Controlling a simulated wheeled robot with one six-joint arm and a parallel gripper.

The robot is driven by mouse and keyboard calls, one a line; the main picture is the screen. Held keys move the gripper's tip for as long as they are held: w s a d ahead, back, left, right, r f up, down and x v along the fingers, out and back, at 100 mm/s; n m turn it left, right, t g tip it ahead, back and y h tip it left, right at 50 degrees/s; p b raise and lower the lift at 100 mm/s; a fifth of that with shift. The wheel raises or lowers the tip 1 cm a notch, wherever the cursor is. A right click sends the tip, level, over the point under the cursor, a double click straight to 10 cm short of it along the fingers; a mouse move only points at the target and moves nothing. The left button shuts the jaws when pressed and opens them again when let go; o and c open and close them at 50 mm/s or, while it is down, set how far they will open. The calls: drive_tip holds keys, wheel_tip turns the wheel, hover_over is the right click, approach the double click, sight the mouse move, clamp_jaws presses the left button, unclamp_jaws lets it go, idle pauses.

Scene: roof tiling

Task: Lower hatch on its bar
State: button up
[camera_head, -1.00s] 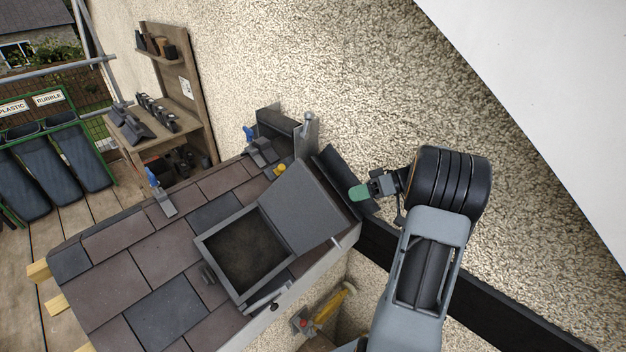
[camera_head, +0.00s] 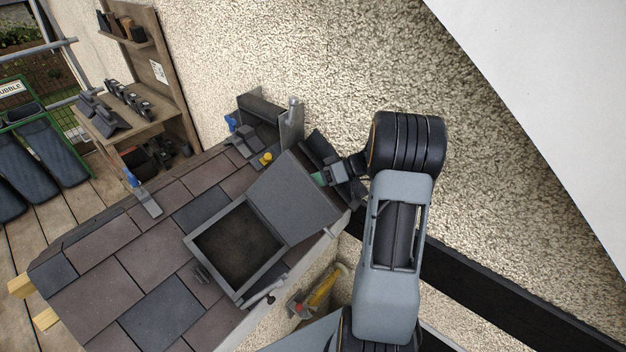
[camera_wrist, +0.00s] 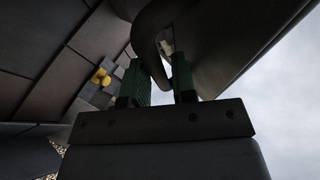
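The hatch's grey lid (camera_head: 292,198) stands open, tilted up, beside its square framed opening (camera_head: 237,246) in the tiled roof. My gripper (camera_head: 320,179) is at the lid's far right edge, partly hidden by dark parts there. In the wrist view my gripper (camera_wrist: 160,80) shows two green fingers apart, with a dark curved piece (camera_wrist: 150,48) reaching down between them. A gap shows beside that piece, so the fingers do not look closed on it. I cannot tell whether it is the hatch's bar. A thin pale bar (camera_head: 263,296) lies at the opening's lower edge.
A grey upright metal piece (camera_head: 292,121) and a yellow object (camera_head: 266,159) are close to the lid. A yellow-handled hammer (camera_head: 322,290) is below the roof edge. A wooden bench (camera_head: 130,125) with dark tiles stands at the back left. The rough wall is behind.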

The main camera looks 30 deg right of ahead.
drive_tip(key=shift+c, duration=0.3)
clamp_jaws()
